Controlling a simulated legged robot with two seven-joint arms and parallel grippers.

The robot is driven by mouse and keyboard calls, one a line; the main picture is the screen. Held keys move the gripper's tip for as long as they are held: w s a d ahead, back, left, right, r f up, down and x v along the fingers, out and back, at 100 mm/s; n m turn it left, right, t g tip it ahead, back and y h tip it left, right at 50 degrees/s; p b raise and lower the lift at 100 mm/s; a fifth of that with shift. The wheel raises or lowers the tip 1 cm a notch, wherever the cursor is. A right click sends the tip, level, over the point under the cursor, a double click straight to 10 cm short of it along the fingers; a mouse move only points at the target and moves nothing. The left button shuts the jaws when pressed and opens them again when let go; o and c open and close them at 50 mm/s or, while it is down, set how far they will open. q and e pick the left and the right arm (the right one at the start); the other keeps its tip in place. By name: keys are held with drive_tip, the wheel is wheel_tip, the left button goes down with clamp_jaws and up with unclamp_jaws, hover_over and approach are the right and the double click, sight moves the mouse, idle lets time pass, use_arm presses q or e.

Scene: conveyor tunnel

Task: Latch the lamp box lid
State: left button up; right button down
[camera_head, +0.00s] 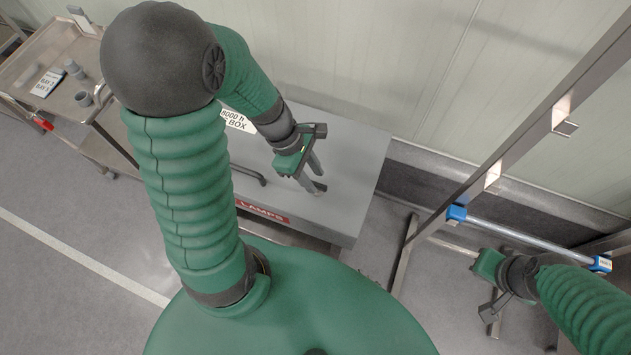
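The grey lamp box (350,170) stands in front of me against the wall, its flat lid facing up. A red label reading LAMPS (263,212) is on its front edge, and a white label (238,121) on its lid is partly hidden by my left arm. A dark bar handle (250,174) shows near the front of the lid. My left gripper (315,180) is over the right part of the lid, with its fingers apart and nothing seen between them. I cannot tell whether it touches the lid. My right gripper (488,308) is at the lower right, away from the box. No latch shows clearly.
A metal cart (45,55) with cups and a small sign stands at the upper left. At the right, a metal frame (540,120) slopes beside the wall, and a tube with blue ends (530,238) lies near my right arm. Floor is clear at the lower left.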

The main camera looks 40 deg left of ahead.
use_arm(q)
drive_tip(key=shift+a+x, duration=0.2)
drive_tip(key=shift+x, duration=0.9)
drive_tip(key=shift+d, duration=0.15)
clamp_jaws()
